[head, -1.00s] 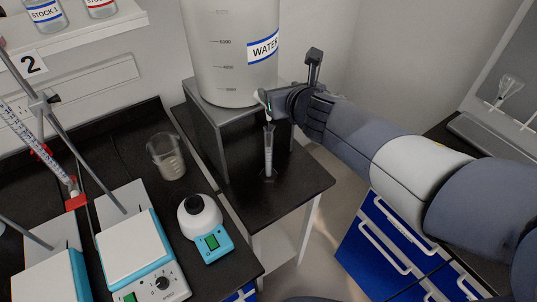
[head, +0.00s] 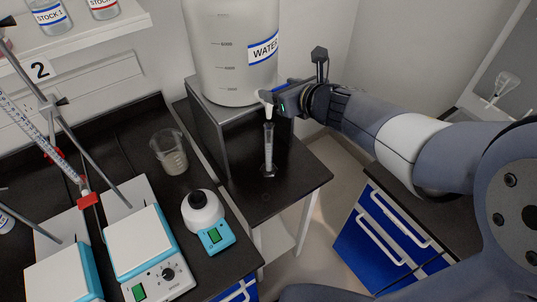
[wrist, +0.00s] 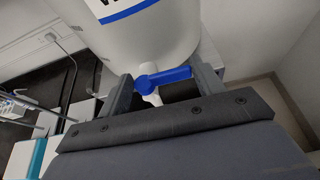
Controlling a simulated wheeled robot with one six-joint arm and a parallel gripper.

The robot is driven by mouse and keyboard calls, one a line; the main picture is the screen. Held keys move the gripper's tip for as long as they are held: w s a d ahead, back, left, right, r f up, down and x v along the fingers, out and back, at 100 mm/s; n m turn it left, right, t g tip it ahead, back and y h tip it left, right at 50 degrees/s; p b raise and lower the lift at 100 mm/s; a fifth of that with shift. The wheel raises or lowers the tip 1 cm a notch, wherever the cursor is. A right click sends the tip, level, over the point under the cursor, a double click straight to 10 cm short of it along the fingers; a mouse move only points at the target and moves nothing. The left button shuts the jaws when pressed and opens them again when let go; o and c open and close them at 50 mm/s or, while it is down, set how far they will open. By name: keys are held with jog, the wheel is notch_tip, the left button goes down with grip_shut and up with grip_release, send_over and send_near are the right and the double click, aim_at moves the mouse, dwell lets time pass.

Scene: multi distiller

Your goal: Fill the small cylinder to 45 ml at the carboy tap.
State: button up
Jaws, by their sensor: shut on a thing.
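My gripper (head: 280,98) is at the tap, shut on the blue tap lever (wrist: 165,77), which lies crosswise between the fingers in the wrist view. The small cylinder (head: 268,152) stands upright on the black shelf below the spout. It is narrow and clear with a foot; its liquid level is too small to read. The wrist view does not show the cylinder.
The stand (head: 213,135) holds the carboy beside the cylinder. A beaker (head: 170,152), a teal-and-white mixer (head: 206,218) and a stirrer plate (head: 138,243) stand on the bench at left. Blue drawers (head: 378,235) are at lower right.

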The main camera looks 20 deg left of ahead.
jog(key=o, duration=1)
jog(key=shift+o, duration=0.2)
jog(key=shift+d, duration=0.1)
jog(key=p+v, duration=0.1)
jog(key=v, duration=0.9)
jog(key=shift+s+d, duration=0.2)
jog(key=shift+s, duration=0.05)
jog(key=shift+r, duration=0.15)
jog(key=w+a+f+m+t+h+b, duration=0.1)
jog(key=w+a+f+b, duration=0.1)
jog(key=w+a+f, duration=0.2)
jog(key=w+a, duration=0.2)
jog(key=a, duration=0.1)
jog(key=shift+a+b, duration=0.3)
jog(key=shift+w+p, duration=0.2)
jog(key=shift+p, duration=0.2)
